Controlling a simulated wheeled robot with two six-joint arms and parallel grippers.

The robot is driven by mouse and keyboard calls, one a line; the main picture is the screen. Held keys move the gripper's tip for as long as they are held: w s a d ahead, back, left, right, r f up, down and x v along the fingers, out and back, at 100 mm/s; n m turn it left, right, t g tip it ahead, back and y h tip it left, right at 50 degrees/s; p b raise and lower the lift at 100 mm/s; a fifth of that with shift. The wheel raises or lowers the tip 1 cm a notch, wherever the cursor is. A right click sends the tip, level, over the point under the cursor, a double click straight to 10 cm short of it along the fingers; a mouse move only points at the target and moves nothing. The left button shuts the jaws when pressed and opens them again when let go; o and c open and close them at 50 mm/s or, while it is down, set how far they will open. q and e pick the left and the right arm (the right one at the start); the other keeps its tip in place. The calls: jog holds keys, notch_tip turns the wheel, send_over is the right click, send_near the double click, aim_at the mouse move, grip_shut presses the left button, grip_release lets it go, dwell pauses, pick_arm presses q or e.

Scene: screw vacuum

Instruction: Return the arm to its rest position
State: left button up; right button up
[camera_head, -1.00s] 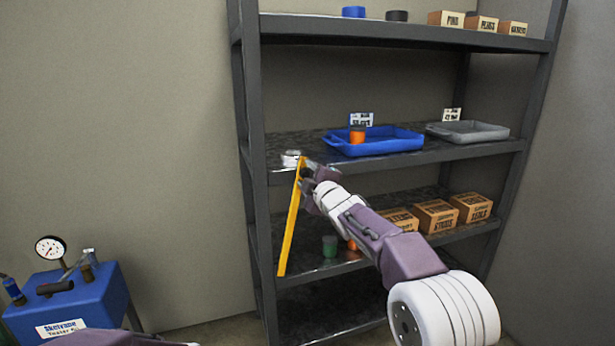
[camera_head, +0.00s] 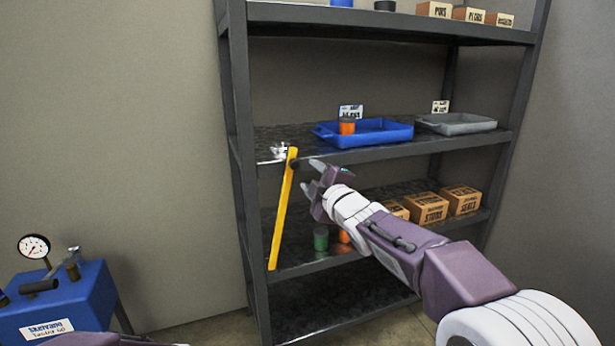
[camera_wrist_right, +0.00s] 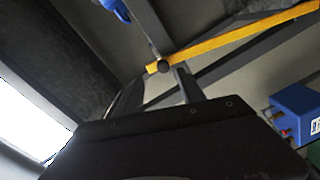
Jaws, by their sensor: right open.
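My right arm reaches in from the lower right of the head view. Its gripper (camera_head: 318,180) is open and empty, in front of the shelf rack just right of a yellow bar. The yellow bar (camera_head: 282,210) leans at a slant by the rack's left side, with a dark knob near its top. In the right wrist view, the open fingers (camera_wrist_right: 160,92) show with the yellow bar (camera_wrist_right: 230,38) and knob beyond them. Of my left arm only a purple part shows at the bottom left of the head view; its gripper is out of view.
The grey rack (camera_head: 240,150) holds a blue tray (camera_head: 375,134) with an orange-and-dark item, a grey tray (camera_head: 456,123), and labelled boxes (camera_head: 428,207). A green cup (camera_head: 321,238) stands on the lower shelf. A blue tester box (camera_head: 60,300) with a gauge stands at left.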

jog(key=s+d+f+m+g+h, duration=0.2)
jog(key=s+d+f+m+g, duration=0.25)
jog(key=f, duration=0.65)
jog(key=s+d+f+m+g+h, duration=0.25)
jog(key=s+d+f, duration=0.35)
jog(key=f, duration=0.4)
jog(key=s+d+f+m+g, duration=0.1)
jog(key=s+f+m+g, duration=0.3)
jog(key=s+f, duration=0.5)
jog(key=s+d+f+m+g, duration=0.2)
jog(key=s+f+m+g, duration=0.4)
jog(key=s, duration=0.6)
notch_tip(320, 180, up, 23)
jog(key=s+t+p, duration=0.1)
jog(key=p, duration=2.3)
jog(key=shift+s+a+m+h, duration=0.3)
jog(key=shift+s+a+h, duration=0.05)
